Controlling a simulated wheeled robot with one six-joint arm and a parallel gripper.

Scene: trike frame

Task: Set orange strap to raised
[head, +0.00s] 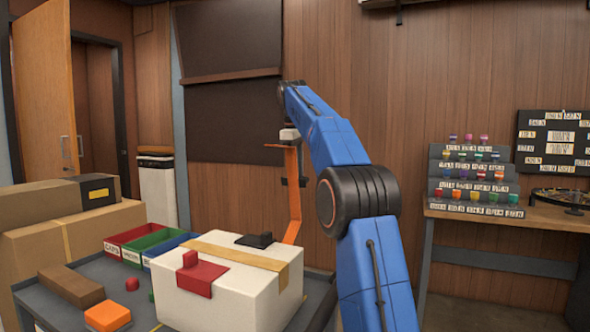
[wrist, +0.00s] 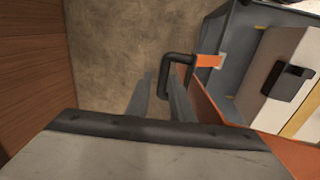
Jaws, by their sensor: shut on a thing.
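The orange strap (head: 295,195) stands upright behind the white box in the head view, its top bent over to the left and its lower end slanting down beside the box. In the wrist view the strap (wrist: 205,105) runs from the lower right towards the cart's edge. A black looped handle (wrist: 178,57) sticks out from its side. My gripper (wrist: 160,88) is shut on this handle, its grey fingers close together. In the head view my gripper (head: 284,180) is small and partly hidden by the strap, beneath my blue arm.
The white box (head: 225,300) sits on the grey cart (head: 45,295) with a red tab and a black tab on it. Coloured bins (head: 140,240) and cardboard boxes (head: 65,220) are at left. A wooden wall (head: 440,60) stands behind. A display rack (head: 475,180) is at right.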

